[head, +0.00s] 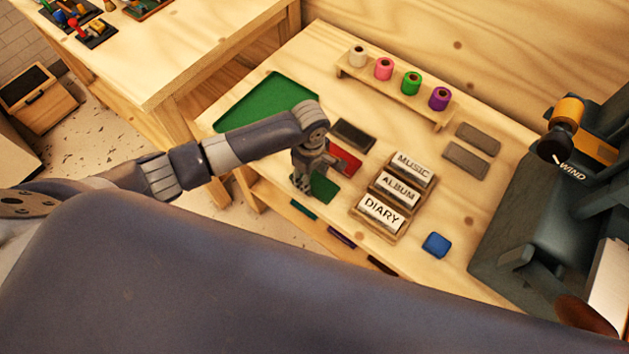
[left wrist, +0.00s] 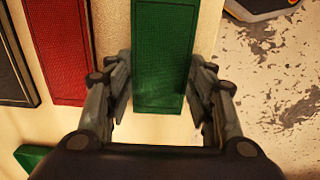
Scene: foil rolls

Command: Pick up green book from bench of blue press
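The green book (head: 325,187) lies flat near the front edge of the wooden bench (head: 455,218), partly hidden by my left gripper in the head view. My left gripper (head: 303,187) points down over it. In the left wrist view the green book (left wrist: 163,45) runs between the two spread fingers of my left gripper (left wrist: 160,85), one at each long side. Whether the fingers touch the book I cannot tell. The dark press (head: 520,215) marked WIND stands at the bench's right. My right gripper is not in view.
A red book (head: 345,160) and a dark book (head: 352,134) lie behind the green one. A rack (head: 358,214) of labelled blocks is to its right. A green mat (head: 265,100), foil rolls on a shelf (head: 395,92) and a blue block (head: 436,245) are around.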

